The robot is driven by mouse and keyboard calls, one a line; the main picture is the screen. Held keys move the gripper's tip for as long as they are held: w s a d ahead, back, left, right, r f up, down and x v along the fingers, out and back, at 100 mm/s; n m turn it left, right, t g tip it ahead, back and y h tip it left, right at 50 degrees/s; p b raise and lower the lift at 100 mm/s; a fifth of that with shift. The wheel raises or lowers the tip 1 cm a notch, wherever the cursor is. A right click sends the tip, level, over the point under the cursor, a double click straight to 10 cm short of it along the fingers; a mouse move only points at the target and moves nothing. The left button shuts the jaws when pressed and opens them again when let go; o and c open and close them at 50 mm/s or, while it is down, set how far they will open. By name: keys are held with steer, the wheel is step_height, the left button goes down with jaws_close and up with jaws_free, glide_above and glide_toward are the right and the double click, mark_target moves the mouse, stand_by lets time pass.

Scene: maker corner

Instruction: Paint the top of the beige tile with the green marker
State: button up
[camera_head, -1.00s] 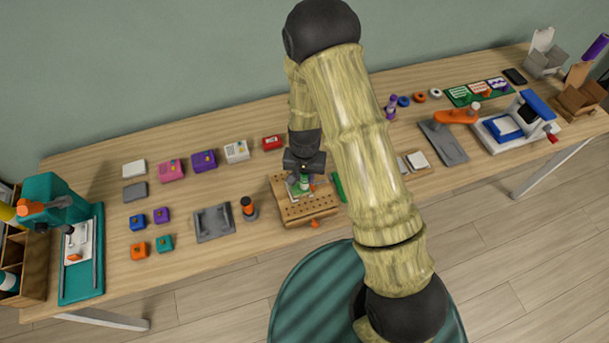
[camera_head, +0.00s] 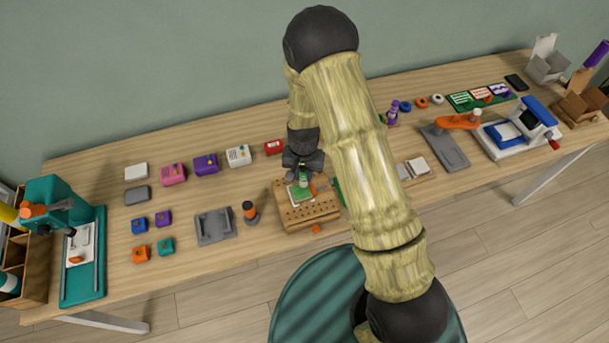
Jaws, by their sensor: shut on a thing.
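My gripper (camera_head: 303,173) points down over the wooden block with holes (camera_head: 310,213), near the middle of the table. It is shut on the green marker (camera_head: 304,182), a small whitish and green piece below the jaws. Under the marker, on the block, lies the tile (camera_head: 298,196), whose top shows much green. Its beige is hard to make out at this size, and the gripper and marker hide part of it. I cannot tell whether the tip touches the tile.
An orange-and-black stamp-like tool (camera_head: 250,212) and a grey tray (camera_head: 214,226) stand left of the block. My arm hides the table to its right. Small coloured boxes, such as a red one (camera_head: 273,147), stand behind.

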stand_by(0.4)
steer(key=shift+s+a, duration=0.2)
steer(key=shift+a, duration=0.4)
steer(key=shift+a, duration=0.1)
steer(key=shift+s+a, duration=0.2)
steer(key=shift+a, duration=0.35)
steer(key=shift+s, duration=0.1)
steer(key=shift+s+d, duration=0.2)
steer(key=shift+s, duration=0.3)
steer(key=shift+s, duration=0.1)
steer(key=shift+s+d, duration=0.2)
steer(key=shift+s, duration=0.35)
